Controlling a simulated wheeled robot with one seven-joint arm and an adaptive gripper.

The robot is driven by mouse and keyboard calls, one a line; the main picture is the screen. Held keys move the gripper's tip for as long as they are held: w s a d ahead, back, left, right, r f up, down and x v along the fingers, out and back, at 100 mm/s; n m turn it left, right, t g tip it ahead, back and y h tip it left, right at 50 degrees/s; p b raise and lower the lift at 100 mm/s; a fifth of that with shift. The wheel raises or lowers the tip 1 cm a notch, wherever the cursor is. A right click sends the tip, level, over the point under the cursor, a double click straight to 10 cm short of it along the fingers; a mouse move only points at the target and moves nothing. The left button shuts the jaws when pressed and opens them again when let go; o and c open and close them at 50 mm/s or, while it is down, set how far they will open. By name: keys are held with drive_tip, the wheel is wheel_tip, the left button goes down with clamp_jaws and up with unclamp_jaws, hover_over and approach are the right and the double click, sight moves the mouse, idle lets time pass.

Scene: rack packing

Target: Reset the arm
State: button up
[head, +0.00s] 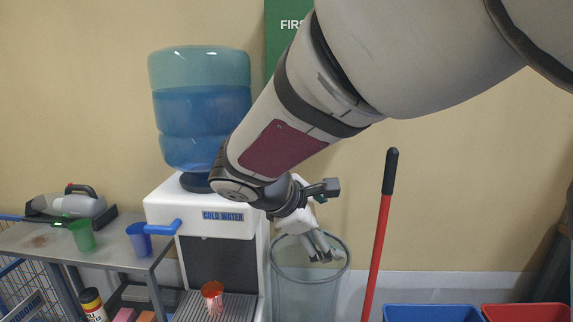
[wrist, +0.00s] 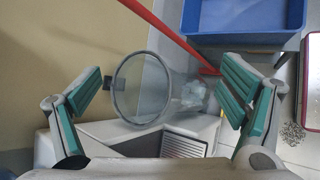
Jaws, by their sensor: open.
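My gripper (head: 322,250) hangs at the end of my arm, beside the water cooler (head: 205,215). In the head view its fingers overlap the rim of a clear bin (head: 308,295). In the wrist view my gripper (wrist: 165,92) has its green-padded fingers spread wide, with nothing held between them. The round mouth of the bin (wrist: 117,92) shows between the fingers, beyond them. A pale crumpled item (wrist: 193,93) shows through the bin. My arm crosses the head view from the upper right and hides part of the cooler.
A red cup (head: 212,298) stands on the cooler's drip tray. A green cup (head: 82,236) and a blue cup (head: 139,240) are on the metal table (head: 112,252) at left. A red pole (head: 380,235) stands right of the bin, near blue (head: 430,313) and red (head: 525,312) bins.

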drive_tip(key=s+d+r+m+g+y, duration=0.1)
drive_tip(key=s+d+r+m+g, duration=0.1)
drive_tip(key=s+d+m, duration=0.35)
drive_tip(key=s+d+m+y, duration=0.3)
drive_tip(key=s+m, duration=0.2)
drive_tip(key=s, duration=0.5)
drive_tip(key=s+d+m+y+p, duration=0.1)
drive_tip(key=s+d+m+y, duration=0.2)
drive_tip(key=s+m, duration=0.3)
drive_tip(key=s, duration=0.5)
drive_tip(key=shift+d+r, duration=0.15)
drive_tip(key=shift+d, duration=0.05)
